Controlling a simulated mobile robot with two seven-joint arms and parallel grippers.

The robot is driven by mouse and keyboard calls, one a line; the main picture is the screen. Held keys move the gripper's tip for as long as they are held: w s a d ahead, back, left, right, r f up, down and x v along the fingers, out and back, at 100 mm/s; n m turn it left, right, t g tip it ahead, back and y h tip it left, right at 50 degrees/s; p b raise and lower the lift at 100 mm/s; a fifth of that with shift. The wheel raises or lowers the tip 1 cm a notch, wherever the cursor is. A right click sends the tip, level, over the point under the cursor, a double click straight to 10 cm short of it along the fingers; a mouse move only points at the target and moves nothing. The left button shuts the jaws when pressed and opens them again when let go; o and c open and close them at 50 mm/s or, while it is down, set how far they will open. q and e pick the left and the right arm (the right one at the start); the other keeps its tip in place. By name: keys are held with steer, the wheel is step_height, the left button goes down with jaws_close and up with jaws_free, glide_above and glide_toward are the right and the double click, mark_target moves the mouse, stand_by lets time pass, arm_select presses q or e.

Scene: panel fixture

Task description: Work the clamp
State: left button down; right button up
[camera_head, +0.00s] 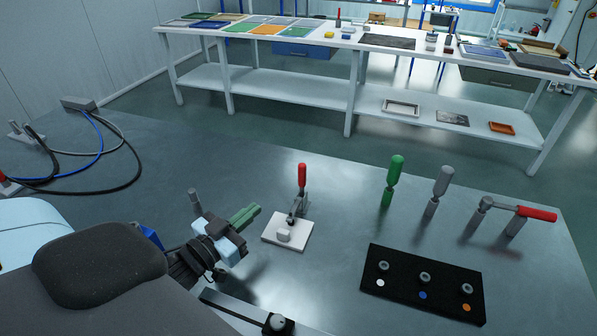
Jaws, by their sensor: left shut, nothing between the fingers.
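A toggle clamp with an upright red handle (302,174) and a grey metal body stands on a white base plate (300,240) near the middle of the grey table. A small pale block (284,236) sits at the front of the plate. My left gripper (246,215) has green fingers, shut with nothing between them. The fingers point right, toward the clamp, and in the picture they end just left of the plate, apart from the handle. My right gripper is not in view.
A green handle (396,170), a grey handle (442,181) and a lying red handle (536,213) stand to the right. A black panel (402,299) with rings and coloured dots lies front right. Cables (128,180) curl at left. A white bench (350,60) stands behind.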

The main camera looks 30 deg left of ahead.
arm_select(q)
glide_toward(299, 175)
steer(key=shift+n, duration=0.4)
steer(key=w, duration=0.3)
steer(key=w+p, duration=0.1)
steer(key=w, duration=0.1)
steer(key=shift+w+d+r, duration=0.1)
steer(key=shift+d+r, duration=0.2)
steer(key=shift+d, duration=0.05)
steer(key=shift+w+f, duration=0.1)
steer(key=shift+w, duration=0.5)
steer(key=shift+w+d, duration=0.1)
steer(key=shift+w, duration=0.15)
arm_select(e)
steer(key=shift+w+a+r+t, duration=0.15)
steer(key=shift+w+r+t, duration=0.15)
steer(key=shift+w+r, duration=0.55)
arm_select(q)
steer(key=shift+w+g, duration=0.2)
steer(key=shift+g, duration=0.1)
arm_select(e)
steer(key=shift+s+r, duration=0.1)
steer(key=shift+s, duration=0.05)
